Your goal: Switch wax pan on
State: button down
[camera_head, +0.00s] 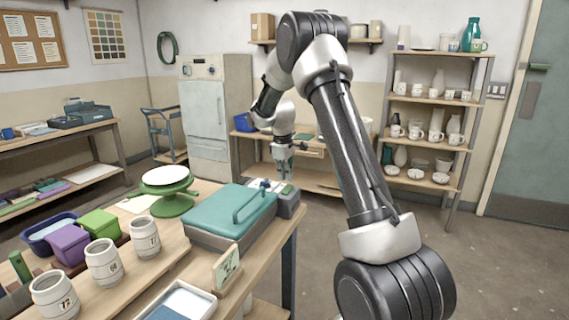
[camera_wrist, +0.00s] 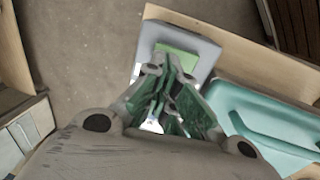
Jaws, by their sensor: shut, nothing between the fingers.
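The wax pan (camera_head: 228,212) appears to be the grey unit with a teal lid and a teal bar handle near the bench's far right corner. Its teal lid (camera_wrist: 275,125) also shows at the right in the wrist view. In the wrist view the grey box (camera_wrist: 204,50) shows a green panel (camera_wrist: 178,62) on top. My gripper (camera_head: 284,175) is shut and empty, pointing down above this box. Its fingers (camera_wrist: 172,78) cover part of the box; contact cannot be told.
A small sign (camera_head: 227,266) stands at the near right edge. Open floor (camera_head: 480,260) lies beyond the bench.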

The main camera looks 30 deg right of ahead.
aim_at(287, 190)
jog(key=shift+w+d+f, duration=0.1)
jog(key=shift+f, duration=1)
jog(key=shift+w+d+f+y, duration=0.15)
jog(key=shift+d+f+y, duration=0.15)
jog(key=shift+f, duration=0.05)
jog(key=shift+a, duration=0.15)
jog(key=shift+s+a+r, duration=0.3)
jog(key=shift+s+a, duration=0.25)
jog(key=shift+a, duration=0.05)
